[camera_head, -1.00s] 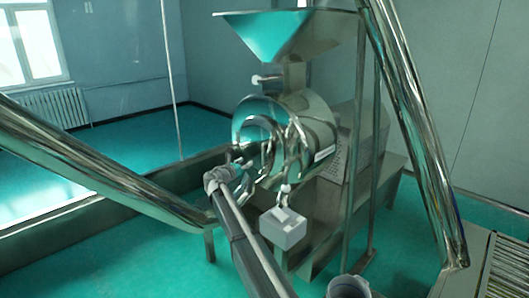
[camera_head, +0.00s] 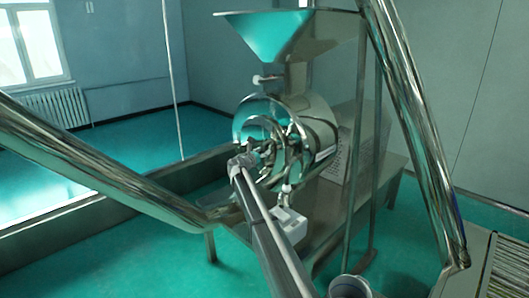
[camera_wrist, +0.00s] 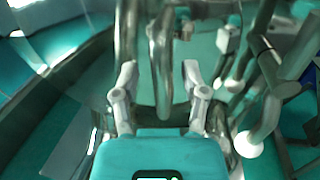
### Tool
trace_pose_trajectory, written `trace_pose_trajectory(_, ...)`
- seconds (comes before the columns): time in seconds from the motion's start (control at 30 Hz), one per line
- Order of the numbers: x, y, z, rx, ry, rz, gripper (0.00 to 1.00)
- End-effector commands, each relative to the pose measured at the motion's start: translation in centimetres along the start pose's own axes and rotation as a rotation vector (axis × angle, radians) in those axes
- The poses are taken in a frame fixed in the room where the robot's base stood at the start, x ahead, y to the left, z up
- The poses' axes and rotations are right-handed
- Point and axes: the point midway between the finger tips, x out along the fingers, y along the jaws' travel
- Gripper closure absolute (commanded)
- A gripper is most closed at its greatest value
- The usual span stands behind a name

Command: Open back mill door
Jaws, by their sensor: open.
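The mill (camera_head: 323,128) is a shiny steel drum on a stand, with a funnel hopper above it. Its round door (camera_head: 250,110) is on the drum's left-facing end, partly hidden by my gripper and arm. My gripper (camera_head: 266,148) is at the door's front. In the wrist view my gripper (camera_wrist: 160,76) is open, one finger on each side of a long, curved, shiny metal handle (camera_wrist: 164,75). The handle hangs between the fingers with a gap on both sides. I cannot tell whether the door is fully shut.
A steel tube (camera_head: 105,165) slants in from the left, and another (camera_head: 415,130) runs down at the right. The hopper (camera_head: 285,35) rises above the drum. A thin post (camera_head: 359,150) stands right of the mill. Green floor (camera_head: 120,265) is open at the lower left.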

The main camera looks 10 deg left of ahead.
Motion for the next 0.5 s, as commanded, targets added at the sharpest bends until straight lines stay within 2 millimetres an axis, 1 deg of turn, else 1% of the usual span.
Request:
trace_pose_trajectory(0.03,0.48,0.05,0.00,0.000,0.000,-0.001,0.43)
trace_pose_trajectory(0.17,1.03,0.01,0.00,0.000,0.000,-0.001,0.43)
trace_pose_trajectory(0.5,1.21,-0.10,0.00,0.000,0.000,-0.001,0.43)
